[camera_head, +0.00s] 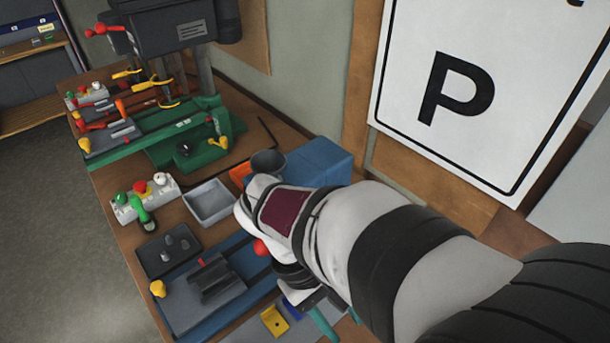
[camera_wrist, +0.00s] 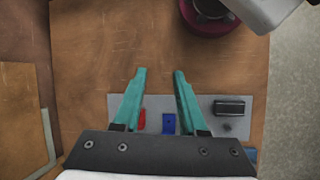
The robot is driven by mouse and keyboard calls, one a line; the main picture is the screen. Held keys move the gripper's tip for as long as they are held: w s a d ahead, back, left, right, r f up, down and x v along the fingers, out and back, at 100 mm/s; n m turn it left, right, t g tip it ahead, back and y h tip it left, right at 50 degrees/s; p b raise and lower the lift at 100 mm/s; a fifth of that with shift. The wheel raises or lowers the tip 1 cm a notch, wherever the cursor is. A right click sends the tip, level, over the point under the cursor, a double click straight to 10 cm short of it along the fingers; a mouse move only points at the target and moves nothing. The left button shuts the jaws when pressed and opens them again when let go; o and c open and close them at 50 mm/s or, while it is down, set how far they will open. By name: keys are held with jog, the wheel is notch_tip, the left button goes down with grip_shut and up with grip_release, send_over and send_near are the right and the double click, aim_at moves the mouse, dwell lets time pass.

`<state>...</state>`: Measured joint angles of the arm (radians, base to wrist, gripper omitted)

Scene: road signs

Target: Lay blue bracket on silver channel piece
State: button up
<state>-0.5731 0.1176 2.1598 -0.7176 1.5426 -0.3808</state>
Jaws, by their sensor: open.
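In the wrist view, the small blue bracket (camera_wrist: 169,124) lies on a light grey plate, between the bases of my gripper's fingers in the picture. My gripper (camera_wrist: 160,72) has two teal fingers, spread apart with nothing between the tips. A dark grey grooved block (camera_wrist: 229,106) sits at the plate's right end; I cannot tell whether it is the silver channel piece. In the head view, a bit of blue (camera_head: 292,308) shows beside a yellow bracket (camera_head: 273,320), below my wrist. My arm hides much of that area, and my gripper's teal fingers show only partly.
A red piece (camera_wrist: 142,121) lies left of the blue bracket. In the head view, a grey fixture with dark channels (camera_head: 215,281), a dark tray with pegs (camera_head: 167,252) and an empty grey bin (camera_head: 210,203) stand left of my arm. Bare wood (camera_wrist: 100,60) lies beyond my fingertips.

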jog(key=w+a+f+n+t+h, duration=0.4)
jog(key=a+f+n+t+h, duration=0.15)
jog(key=a+n, duration=0.5)
jog(key=n+t, duration=0.6)
jog(key=n, duration=0.3)
send_near(284, 298)
jog(key=shift+t+y, duration=0.25)
jog(key=shift+y, duration=0.2)
jog(key=x, duration=1.1)
jog(key=shift+s+d+r, duration=0.15)
jog(key=shift+s+d, duration=0.05)
grip_shut()
